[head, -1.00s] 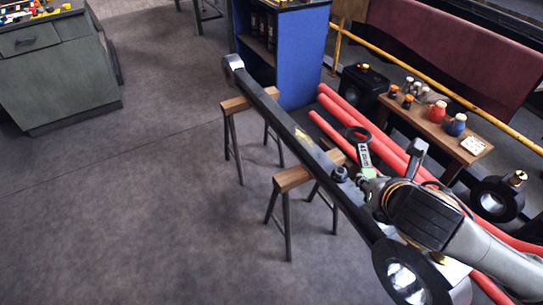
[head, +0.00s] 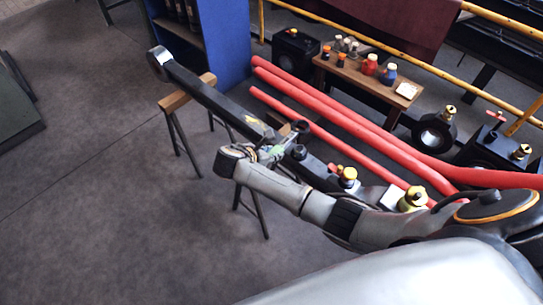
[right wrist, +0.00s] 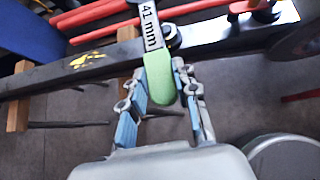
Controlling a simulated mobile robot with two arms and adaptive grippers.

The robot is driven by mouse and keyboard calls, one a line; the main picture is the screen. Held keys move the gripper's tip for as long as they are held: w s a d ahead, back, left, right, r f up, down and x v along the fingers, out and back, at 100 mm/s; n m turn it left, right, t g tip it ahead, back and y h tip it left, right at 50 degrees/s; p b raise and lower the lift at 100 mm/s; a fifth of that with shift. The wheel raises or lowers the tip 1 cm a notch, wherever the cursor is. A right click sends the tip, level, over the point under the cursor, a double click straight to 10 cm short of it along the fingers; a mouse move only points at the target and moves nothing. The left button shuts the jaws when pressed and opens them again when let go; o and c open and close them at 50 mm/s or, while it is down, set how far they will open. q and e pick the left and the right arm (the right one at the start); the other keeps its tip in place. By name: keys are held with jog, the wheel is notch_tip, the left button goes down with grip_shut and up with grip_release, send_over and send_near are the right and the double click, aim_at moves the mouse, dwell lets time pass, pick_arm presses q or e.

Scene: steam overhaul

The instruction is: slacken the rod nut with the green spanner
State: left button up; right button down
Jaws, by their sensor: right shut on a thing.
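The green spanner (right wrist: 160,80), marked 41 mm, has a pale shank and a green grip. My right gripper (right wrist: 170,88) is shut on that green grip; the shank points away across the rod, and its far end is cut off in the right wrist view. In the head view my right gripper (head: 268,153) is over the rod's near side. The long dark rod (head: 215,98) lies on trestles. The rod nut (head: 298,152) is a dark stub on top of the rod, to the right of the gripper. The spanner appears apart from it. My left gripper is out of view.
A wooden trestle (head: 185,95) stands under the rod. Red pipes (head: 340,118) run behind it. A small table (head: 370,82) with jars and a blue cabinet (head: 225,40) stand further back.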

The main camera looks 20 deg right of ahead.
jog(key=shift+s+a+f+m+g, duration=0.3)
jog(key=shift+s+f, duration=0.25)
jog(key=shift+f, duration=0.45)
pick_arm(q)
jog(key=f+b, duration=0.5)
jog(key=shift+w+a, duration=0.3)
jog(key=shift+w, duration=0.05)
pick_arm(e)
notch_tip(320, 180, down, 4)
pick_arm(q)
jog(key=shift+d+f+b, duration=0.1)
jog(key=shift+b, duration=0.25)
pick_arm(e)
jog(key=shift+f, duration=0.45)
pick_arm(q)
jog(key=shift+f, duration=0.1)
pick_arm(e)
jog(key=shift+f, duration=0.3)
